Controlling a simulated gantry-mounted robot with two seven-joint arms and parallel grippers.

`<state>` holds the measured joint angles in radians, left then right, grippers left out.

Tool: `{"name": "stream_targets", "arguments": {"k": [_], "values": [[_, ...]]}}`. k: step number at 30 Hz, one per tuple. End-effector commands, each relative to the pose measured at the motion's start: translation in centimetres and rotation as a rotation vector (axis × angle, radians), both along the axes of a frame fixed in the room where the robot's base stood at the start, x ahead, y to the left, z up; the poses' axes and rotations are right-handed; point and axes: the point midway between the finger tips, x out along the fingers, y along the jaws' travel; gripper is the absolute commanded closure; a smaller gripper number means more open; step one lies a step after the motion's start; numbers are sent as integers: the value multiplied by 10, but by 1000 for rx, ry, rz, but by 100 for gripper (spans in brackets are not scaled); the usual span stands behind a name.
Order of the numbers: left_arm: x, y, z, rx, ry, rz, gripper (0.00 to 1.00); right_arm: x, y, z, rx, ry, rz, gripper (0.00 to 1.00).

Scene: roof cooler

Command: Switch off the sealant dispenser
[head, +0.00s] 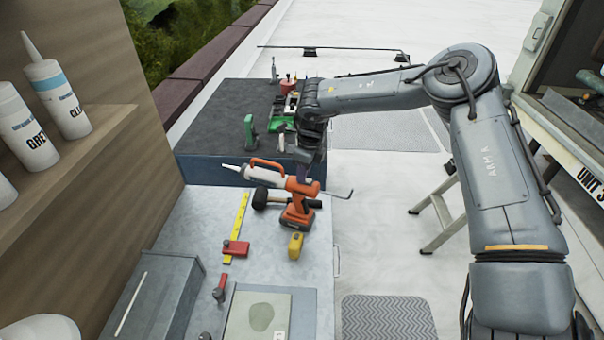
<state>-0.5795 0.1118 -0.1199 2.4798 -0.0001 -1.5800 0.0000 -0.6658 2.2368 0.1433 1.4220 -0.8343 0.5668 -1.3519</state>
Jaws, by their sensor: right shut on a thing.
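The orange sealant dispenser (297,207) stands on its battery base on the light work surface, towards its far end. Its white cartridge (262,177) and nozzle point left, and an orange loop (268,163) arches over it. A thin bent rod sticks out to its right. My right gripper (303,178) reaches down from above and is shut on the dispenser at its upper rear. The fingertips are small and partly hidden, and I cannot make out a switch. My left gripper is not in view.
A black mallet (262,199) lies beside the dispenser. A yellow ruler (237,225), red tool (235,248) and yellow block (295,246) lie nearer. Behind is a dark raised top (215,125) with several tools. Cartridges (58,99) stand on a shelf at left; a stepladder (440,222) is right.

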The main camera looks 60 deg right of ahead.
Motion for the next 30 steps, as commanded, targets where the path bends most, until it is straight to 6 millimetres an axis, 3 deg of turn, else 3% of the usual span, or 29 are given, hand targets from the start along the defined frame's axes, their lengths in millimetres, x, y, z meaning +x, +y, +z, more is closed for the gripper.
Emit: {"name": "stream_targets", "arguments": {"k": [6, 17, 18, 22, 30], "values": [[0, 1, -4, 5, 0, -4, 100, -2, 0, 1, 19, -99, -2, 100], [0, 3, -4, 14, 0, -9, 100, -2, 1, 1, 21, -116, 0, 100], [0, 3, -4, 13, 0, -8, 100, -2, 1, 1, 21, -116, 0, 78], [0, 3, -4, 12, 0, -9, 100, -2, 1, 1, 21, -115, 0, 58], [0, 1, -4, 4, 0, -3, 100, -3, 0, 1, 21, -113, 0, 55]]}}
